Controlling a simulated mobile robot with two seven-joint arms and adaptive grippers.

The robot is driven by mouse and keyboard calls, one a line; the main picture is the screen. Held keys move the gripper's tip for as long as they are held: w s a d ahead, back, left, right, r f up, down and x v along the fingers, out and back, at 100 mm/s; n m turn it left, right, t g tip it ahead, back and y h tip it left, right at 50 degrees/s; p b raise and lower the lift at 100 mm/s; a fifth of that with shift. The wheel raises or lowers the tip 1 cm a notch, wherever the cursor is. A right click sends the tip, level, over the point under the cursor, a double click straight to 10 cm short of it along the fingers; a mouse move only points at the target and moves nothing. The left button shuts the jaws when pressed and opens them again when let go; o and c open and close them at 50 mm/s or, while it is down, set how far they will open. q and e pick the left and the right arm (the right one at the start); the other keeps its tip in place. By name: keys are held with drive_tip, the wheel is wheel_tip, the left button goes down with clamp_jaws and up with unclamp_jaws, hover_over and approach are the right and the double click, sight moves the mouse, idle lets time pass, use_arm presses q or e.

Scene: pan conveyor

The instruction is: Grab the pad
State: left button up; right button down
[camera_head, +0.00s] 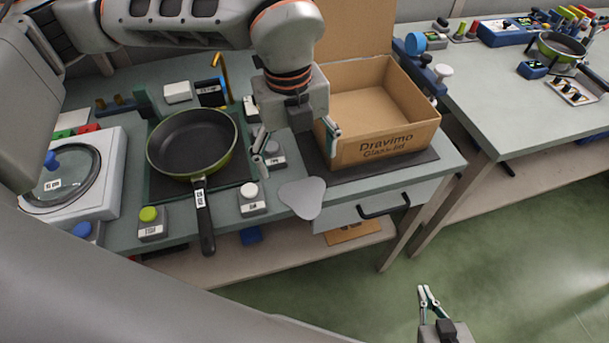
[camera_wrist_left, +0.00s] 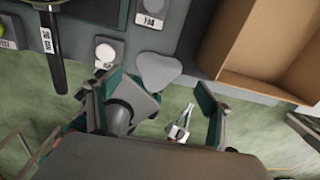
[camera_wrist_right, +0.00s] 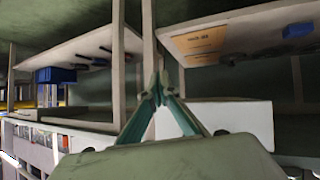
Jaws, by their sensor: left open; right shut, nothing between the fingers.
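The pad, a flat grey rounded triangle (camera_head: 302,197), lies at the table's front edge and partly overhangs it. It also shows in the left wrist view (camera_wrist_left: 158,70), beyond the fingertips. My left gripper (camera_head: 297,148) is open and empty above the table, behind the pad in the head view; its fingers stand wide apart in the left wrist view (camera_wrist_left: 150,95). My right gripper (camera_head: 430,294) is shut and empty, low in front of the table over the green floor. Its fingertips meet in the right wrist view (camera_wrist_right: 160,82).
An open cardboard box (camera_head: 388,150) stands right of the pad on a dark mat. A black pan (camera_head: 192,143) lies left, its handle past the edge. A white-button box (camera_head: 252,198) sits just left of the pad. A drawer handle (camera_head: 385,206) juts out below.

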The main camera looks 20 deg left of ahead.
sight(302, 189)
use_arm(q)
drive_tip(key=shift+f, duration=0.85)
drive_tip(key=shift+s+d+f, duration=0.1)
drive_tip(key=shift+s+f, duration=0.1)
drive_tip(key=shift+f, duration=0.4)
drive_tip(key=f, duration=0.4)
drive_tip(key=shift+d+f, duration=0.1)
drive_tip(key=shift+d, duration=0.1)
drive_tip(key=shift+f, duration=0.35)
drive_tip(key=shift+w, duration=0.1)
use_arm(e)
drive_tip(key=shift+s+d+f, duration=0.1)
drive_tip(key=shift+s+f, duration=0.45)
drive_tip(key=shift+s, duration=0.05)
use_arm(q)
drive_tip(key=shift+f, duration=0.2)
use_arm(e)
drive_tip(key=shift+s+f, duration=0.15)
